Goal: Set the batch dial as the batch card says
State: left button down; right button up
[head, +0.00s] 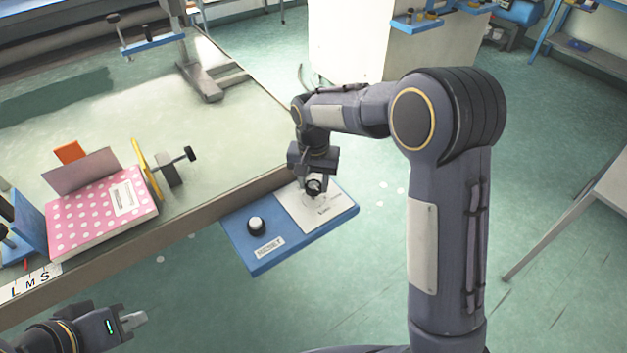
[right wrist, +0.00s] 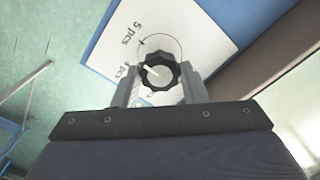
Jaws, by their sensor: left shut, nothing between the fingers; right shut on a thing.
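The batch dial is a black scalloped knob (right wrist: 160,73) with a white pointer mark, on a white plate (head: 325,208) at the right of a blue panel. In the right wrist view the pointer aims left and slightly up. One printed label (right wrist: 124,32) reads "5 pcs"; a second, lower one is partly hidden. My right gripper (head: 314,184) is shut on the dial, with its fingers (right wrist: 158,88) on either side. My left gripper (head: 140,319) is shut and empty at the lower left, apart from everything. I cannot make out which paper is the batch card.
The blue panel (head: 238,233) also carries a black knob with a pale top (head: 256,226) and a label.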

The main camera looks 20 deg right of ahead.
aim_at(313, 185)
jog(key=o, duration=1)
notch_tip(313, 185, up, 8)
jog(key=shift+f, duration=0.25)
jog(key=shift+r, duration=0.2)
